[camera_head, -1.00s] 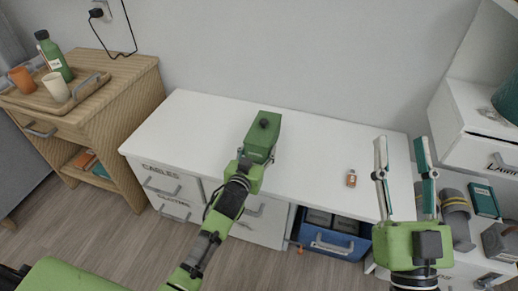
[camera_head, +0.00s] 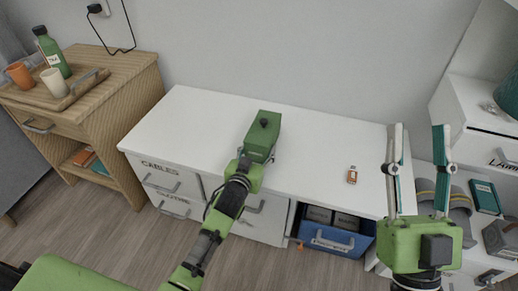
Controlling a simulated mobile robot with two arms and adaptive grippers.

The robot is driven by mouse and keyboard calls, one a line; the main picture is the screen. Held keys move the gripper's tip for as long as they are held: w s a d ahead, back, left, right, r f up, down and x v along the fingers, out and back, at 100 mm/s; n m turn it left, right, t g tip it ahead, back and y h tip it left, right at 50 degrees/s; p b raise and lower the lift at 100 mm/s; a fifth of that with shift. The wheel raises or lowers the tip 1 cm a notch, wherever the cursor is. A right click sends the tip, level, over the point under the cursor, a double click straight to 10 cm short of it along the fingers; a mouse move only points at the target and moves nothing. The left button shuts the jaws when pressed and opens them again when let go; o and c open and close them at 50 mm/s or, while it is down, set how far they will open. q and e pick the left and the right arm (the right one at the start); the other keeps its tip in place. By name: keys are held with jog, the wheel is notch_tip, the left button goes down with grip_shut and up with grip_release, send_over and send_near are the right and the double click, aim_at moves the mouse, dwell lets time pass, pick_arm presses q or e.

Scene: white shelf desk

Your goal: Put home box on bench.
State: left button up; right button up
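A blue box (camera_head: 333,241) with a grey handle sits in the open bay under the white desk (camera_head: 215,125); its label is too small to read, so I cannot tell if it is the home box. Dark items show inside it. No separate bench can be made out. My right gripper (camera_head: 418,128) is open and empty at the desk's right end, its fingers pointing up in the picture, to the right of the blue box. My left gripper (camera_head: 262,135) is over the middle of the desk; its fingers are hidden beneath it.
A wooden cabinet (camera_head: 120,80) with a tray, cups and a green bottle stands at left. White shelves (camera_head: 480,145) with several items stand at right. Much of the desktop is clear.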

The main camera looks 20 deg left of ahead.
pick_arm(q)
jog(key=shift+f, duration=0.15)
dwell(0.6)
jog(key=o, duration=1.2)
jog(key=o, duration=0.5)
jog(key=shift+f, duration=0.1)
jog(key=shift+s+f, duration=0.1)
jog(key=shift+f, duration=0.2)
